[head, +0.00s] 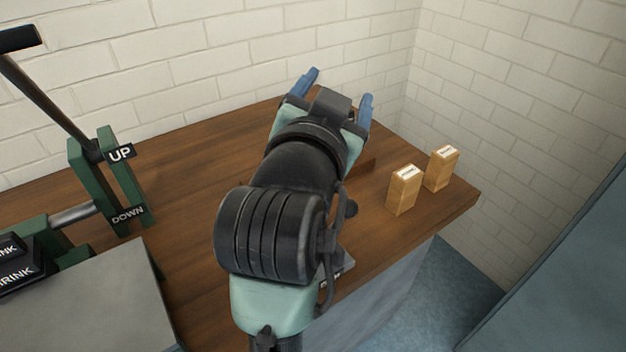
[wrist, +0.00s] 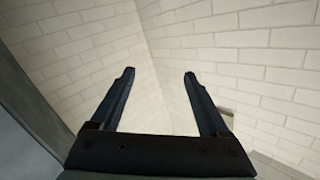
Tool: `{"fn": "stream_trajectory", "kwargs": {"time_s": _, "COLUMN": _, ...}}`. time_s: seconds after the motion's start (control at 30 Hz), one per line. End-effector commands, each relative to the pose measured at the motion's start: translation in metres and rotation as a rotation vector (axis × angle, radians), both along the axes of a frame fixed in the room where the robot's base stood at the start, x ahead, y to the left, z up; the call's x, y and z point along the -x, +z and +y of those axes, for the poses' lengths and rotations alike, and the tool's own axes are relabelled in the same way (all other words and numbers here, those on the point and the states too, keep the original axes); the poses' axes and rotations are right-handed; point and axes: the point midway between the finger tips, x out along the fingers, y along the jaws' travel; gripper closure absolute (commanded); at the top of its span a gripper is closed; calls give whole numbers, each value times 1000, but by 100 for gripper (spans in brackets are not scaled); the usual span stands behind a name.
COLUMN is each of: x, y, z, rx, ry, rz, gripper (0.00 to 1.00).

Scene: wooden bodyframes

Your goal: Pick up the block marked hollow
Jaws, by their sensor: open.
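Two small light-wood blocks stand upright near the right end of the wooden counter. The nearer block (head: 403,191) and the farther block (head: 441,169) each have a white label on top. The lettering is too small to read, so I cannot tell which one is marked hollow. My gripper (head: 338,85) is raised over the counter, left of both blocks, with its blue fingers apart and nothing between them. The wrist view shows the open fingers (wrist: 160,75) against bare wall, with no block in sight.
The wooden counter (head: 185,180) runs along a white brick wall (head: 240,50). A green lever stand (head: 105,190) marked UP and DOWN is at left, beside a grey box (head: 105,295). A blue-grey panel (head: 560,280) is at right. My arm hides part of the counter.

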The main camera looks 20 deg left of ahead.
Motion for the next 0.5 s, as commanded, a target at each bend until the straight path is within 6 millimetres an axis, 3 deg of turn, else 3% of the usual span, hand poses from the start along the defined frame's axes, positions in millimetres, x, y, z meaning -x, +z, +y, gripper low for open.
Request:
{"fn": "stream_trajectory", "kwargs": {"time_s": 0.03, "x": -2, "y": 5, "z": 14, "rx": -14, "ry": 4, "rz": 86, "gripper": 21}}
{"fn": "stream_trajectory", "kwargs": {"time_s": 0.27, "x": 12, "y": -40, "z": 53, "rx": -62, "ry": -58, "rz": 443, "gripper": 21}}
{"fn": "stream_trajectory", "kwargs": {"time_s": 0.5, "x": 61, "y": -70, "z": 75, "rx": -49, "ry": -214, "rz": 759, "gripper": 21}}
